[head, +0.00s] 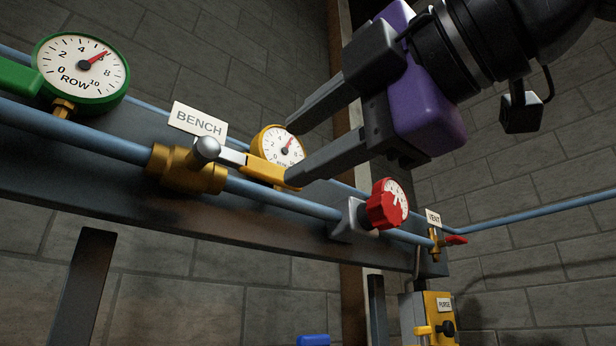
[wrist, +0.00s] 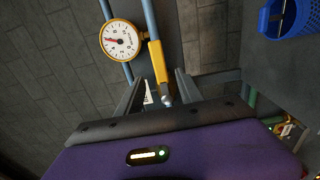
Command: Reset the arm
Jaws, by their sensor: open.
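My gripper (head: 291,156) is open and points down-left at the bench valve's yellow lever (head: 265,172). One finger is above the lever and the other is close to its end; I cannot tell whether they touch. The lever lies along the pipe from the brass valve body (head: 187,172), under the BENCH tag (head: 199,122). In the wrist view, the lever (wrist: 158,62) shows between and beyond the two fingers of my gripper (wrist: 160,78), with nothing clamped. A yellow-rimmed gauge (head: 279,143) stands behind the fingers and also shows in the wrist view (wrist: 120,40).
A green gauge (head: 80,66) is at the left. A red dial knob (head: 386,205) sits right of the lever on the pipe. A VENT valve (head: 436,240) and a PURGE box (head: 440,315) are lower right. A blue basket (wrist: 283,18) shows in the wrist view.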

